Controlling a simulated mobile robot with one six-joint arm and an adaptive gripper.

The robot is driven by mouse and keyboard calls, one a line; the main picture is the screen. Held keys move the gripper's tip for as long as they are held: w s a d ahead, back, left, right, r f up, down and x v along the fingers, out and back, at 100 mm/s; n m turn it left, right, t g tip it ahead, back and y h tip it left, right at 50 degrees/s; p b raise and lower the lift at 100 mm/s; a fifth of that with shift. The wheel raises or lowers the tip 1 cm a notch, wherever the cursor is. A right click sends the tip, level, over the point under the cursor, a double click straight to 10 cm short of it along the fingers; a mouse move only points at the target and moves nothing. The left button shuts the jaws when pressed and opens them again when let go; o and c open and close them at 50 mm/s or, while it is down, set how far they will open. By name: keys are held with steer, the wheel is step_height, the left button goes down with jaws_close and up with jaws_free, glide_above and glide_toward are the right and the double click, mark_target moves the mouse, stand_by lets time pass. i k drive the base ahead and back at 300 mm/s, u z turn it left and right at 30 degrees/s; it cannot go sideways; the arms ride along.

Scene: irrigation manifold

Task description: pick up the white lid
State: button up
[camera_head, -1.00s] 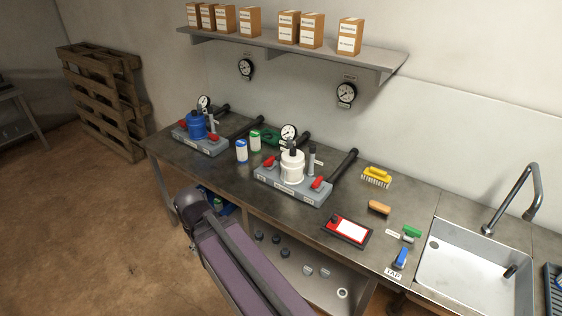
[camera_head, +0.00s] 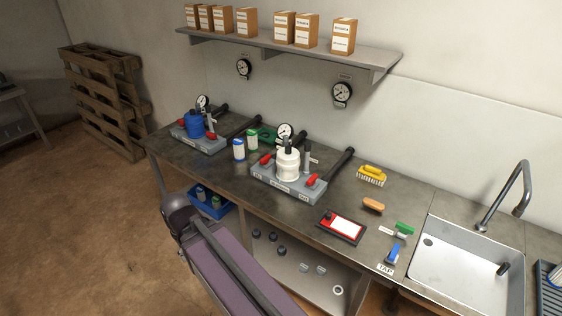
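A white canister (camera_head: 288,164) stands on the right grey manifold block (camera_head: 262,182) on the workbench. Its white top looks like the white lid (camera_head: 288,151), with a dark fitting above it; I cannot tell lid from body clearly. My arm comes up from the bottom of the view, left of centre, in front of the bench. My gripper is not visible, so its state does not show.
A blue canister (camera_head: 194,124) stands on the left manifold block. Between the blocks are two small bottles (camera_head: 239,149). A blue bin (camera_head: 212,206) sits below the bench.

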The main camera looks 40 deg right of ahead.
mark_target(288, 157)
steer(key=u, duration=0.2)
steer(key=k, duration=0.7)
steer(key=z, duration=2.1)
steer(key=i, duration=1)
steer(key=z, duration=0.1)
